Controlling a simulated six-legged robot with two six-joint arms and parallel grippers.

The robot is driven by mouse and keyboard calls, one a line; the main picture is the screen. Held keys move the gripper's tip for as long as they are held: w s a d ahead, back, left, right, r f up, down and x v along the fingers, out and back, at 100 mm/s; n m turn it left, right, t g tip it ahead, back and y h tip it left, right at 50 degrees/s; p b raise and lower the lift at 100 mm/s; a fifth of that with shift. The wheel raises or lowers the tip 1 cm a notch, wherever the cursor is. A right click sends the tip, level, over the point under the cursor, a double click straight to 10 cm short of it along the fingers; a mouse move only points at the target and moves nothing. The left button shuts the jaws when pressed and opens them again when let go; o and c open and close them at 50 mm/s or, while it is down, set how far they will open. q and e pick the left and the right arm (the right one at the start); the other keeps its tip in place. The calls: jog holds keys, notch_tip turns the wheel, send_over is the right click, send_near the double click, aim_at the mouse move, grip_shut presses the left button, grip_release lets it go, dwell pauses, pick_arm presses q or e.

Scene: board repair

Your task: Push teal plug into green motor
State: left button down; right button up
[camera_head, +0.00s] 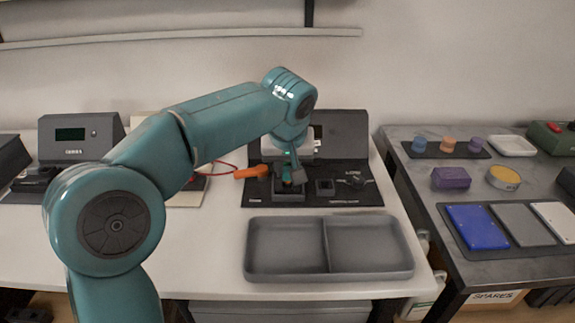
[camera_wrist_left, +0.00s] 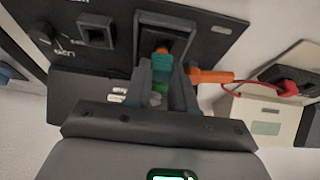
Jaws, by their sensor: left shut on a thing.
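My left arm reaches in from the left in the head view, and its gripper (camera_head: 292,178) points down at a dark holder (camera_head: 290,196) on the black board. In the left wrist view my left gripper (camera_wrist_left: 166,72) is shut on a small teal-green piece, which I take to be the teal plug (camera_wrist_left: 161,63). A small orange part (camera_wrist_left: 162,50) shows just beyond it, at the mouth of the dark holder (camera_wrist_left: 172,22). The fingers hide much of both. I cannot make out the green motor separately or tell whether the plug is seated. My right gripper is not in view.
An orange-handled probe (camera_head: 252,172) with a red lead lies close left of the gripper. A grey two-compartment tray (camera_head: 325,249) stands in front. A smaller square socket (camera_head: 325,186) is on the board's right. The side table (camera_head: 420,199) carries coloured parts.

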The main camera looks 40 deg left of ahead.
pick_arm(q)
jog(key=shift+f+b, duration=0.6)
jog(key=shift+f, duration=0.4)
dwell(1.5)
jog(key=c, duration=0.6)
grip_release()
jog(key=shift+r, duration=0.2)
jog(key=shift+r+p, duration=1.35)
jog(key=shift+p, duration=0.2)
jog(key=shift+r, duration=0.15)
notch_tip(320, 180, up, 6)
jog(key=p, duration=0.5)
jog(key=shift+p, duration=0.35)
jog(key=shift+f, duration=0.2)
